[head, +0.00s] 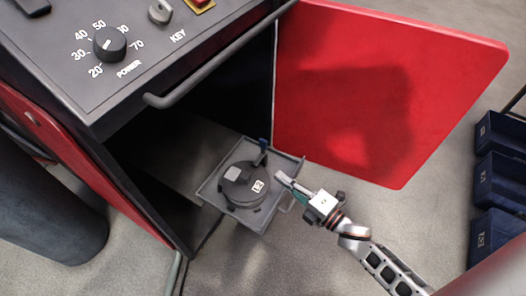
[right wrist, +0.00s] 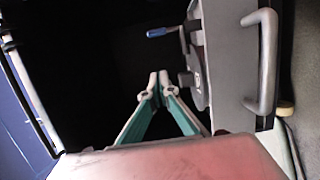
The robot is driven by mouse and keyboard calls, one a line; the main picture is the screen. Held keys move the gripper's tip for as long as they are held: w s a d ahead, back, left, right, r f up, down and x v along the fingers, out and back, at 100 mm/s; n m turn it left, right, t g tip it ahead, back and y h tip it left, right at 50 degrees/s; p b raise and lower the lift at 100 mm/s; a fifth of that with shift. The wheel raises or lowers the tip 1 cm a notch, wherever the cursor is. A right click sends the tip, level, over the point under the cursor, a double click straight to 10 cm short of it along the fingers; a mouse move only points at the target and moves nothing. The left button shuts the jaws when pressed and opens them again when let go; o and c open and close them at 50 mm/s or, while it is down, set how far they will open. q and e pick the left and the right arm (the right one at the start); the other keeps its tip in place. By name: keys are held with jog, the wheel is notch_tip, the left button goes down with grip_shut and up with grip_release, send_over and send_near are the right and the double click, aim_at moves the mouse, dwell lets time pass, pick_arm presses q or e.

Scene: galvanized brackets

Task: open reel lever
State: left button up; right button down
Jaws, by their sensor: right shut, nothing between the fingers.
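The reel (head: 240,186) is a dark round unit with a white label, seated on a grey pulled-out tray (head: 205,190) under the machine. In the right wrist view the lever's blue handle (right wrist: 160,32) points left, beyond my fingertips. My right gripper (head: 281,178) is shut and empty just right of the tray, apart from the lever. It also shows in the right wrist view (right wrist: 158,78). My left gripper is not in view.
The red door (head: 390,90) stands open on the right, close behind my right gripper. The machine's control panel (head: 100,50) and bar handle (head: 215,65) overhang the tray. The tray's front handle (right wrist: 267,60) is at the right. Blue bins (head: 497,180) stand far right.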

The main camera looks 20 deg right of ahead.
aim_at(265, 154)
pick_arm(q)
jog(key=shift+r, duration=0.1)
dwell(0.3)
pick_arm(e)
jog(key=b+x, duration=0.1)
jog(key=x, duration=0.8)
jog(key=shift+w+a+f, duration=0.15)
jog(key=shift+w+f, duration=0.05)
jog(key=shift+w, duration=0.1)
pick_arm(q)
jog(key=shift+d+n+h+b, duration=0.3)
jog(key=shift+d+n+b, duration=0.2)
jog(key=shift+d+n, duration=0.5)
pick_arm(e)
jog(key=shift+w+d+r, duration=0.15)
jog(key=shift+w+d, duration=1.2)
jog(key=shift+d, duration=0.2)
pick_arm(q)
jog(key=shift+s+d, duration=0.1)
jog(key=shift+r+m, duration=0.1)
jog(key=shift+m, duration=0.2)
pick_arm(e)
jog(key=shift+r, duration=0.15)
